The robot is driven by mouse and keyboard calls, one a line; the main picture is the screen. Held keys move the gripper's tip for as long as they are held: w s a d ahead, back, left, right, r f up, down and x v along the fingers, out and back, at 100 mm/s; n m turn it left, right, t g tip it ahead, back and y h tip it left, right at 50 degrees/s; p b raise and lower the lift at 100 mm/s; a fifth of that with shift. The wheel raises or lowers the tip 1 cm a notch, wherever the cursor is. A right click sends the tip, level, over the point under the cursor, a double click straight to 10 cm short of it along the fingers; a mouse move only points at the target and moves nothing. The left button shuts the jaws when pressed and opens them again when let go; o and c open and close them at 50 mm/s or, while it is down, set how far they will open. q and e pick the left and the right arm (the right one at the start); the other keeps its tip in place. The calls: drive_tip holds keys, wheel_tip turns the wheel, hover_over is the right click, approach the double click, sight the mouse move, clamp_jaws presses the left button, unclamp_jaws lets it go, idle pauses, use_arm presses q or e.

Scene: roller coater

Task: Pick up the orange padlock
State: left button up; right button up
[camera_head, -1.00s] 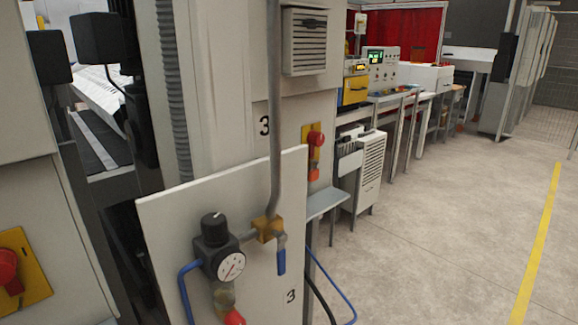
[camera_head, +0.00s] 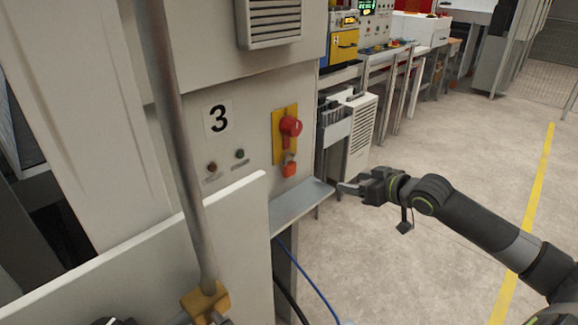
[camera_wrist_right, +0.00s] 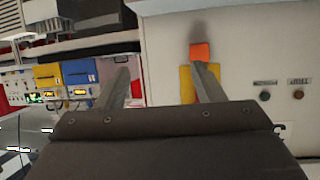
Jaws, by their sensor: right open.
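The orange padlock (camera_head: 289,169) hangs below the red rotary switch (camera_head: 290,126) on a yellow plate (camera_head: 279,150) on the cabinet front. In the right wrist view the padlock (camera_wrist_right: 200,51) shows just past the tip of one finger, which covers part of the yellow plate (camera_wrist_right: 186,88). My right gripper (camera_head: 346,187) is to the right of the padlock and slightly lower in the head view, apart from it. Its two fingers are spread and empty in the right wrist view (camera_wrist_right: 163,72).
A small grey shelf (camera_head: 301,203) juts out below the padlock. A white panel (camera_head: 215,222) with a grey vertical pipe (camera_head: 178,130) stands in front at the left. A white vented unit (camera_head: 360,137) stands behind my gripper. The floor at the right is clear.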

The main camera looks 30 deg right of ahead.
drive_tip(key=n+y, duration=0.2)
approach(292, 169)
drive_tip(key=p+x, duration=0.1)
drive_tip(key=x, duration=0.1)
drive_tip(key=p+x, duration=0.1)
drive_tip(key=x, duration=0.2)
drive_tip(key=shift+r+p, duration=0.25)
drive_tip(key=shift+p, duration=0.15)
drive_tip(key=w, duration=0.1)
drive_tip(key=w+a+f+p, duration=0.1)
drive_tip(key=shift+w+f+g, duration=0.15)
drive_tip(key=shift+w+g, duration=0.15)
drive_tip(key=shift+w, duration=0.1)
drive_tip(key=shift+w+f, duration=0.3)
drive_tip(key=shift+w, duration=0.05)
use_arm(q)
drive_tip(key=r, duration=0.2)
drive_tip(key=w+r, duration=0.1)
drive_tip(key=r, duration=0.1)
drive_tip(key=shift+d, duration=0.2)
use_arm(e)
drive_tip(key=shift+c, duration=0.4)
drive_tip(key=c, duration=1)
drive_tip(key=shift+c, duration=0.2)
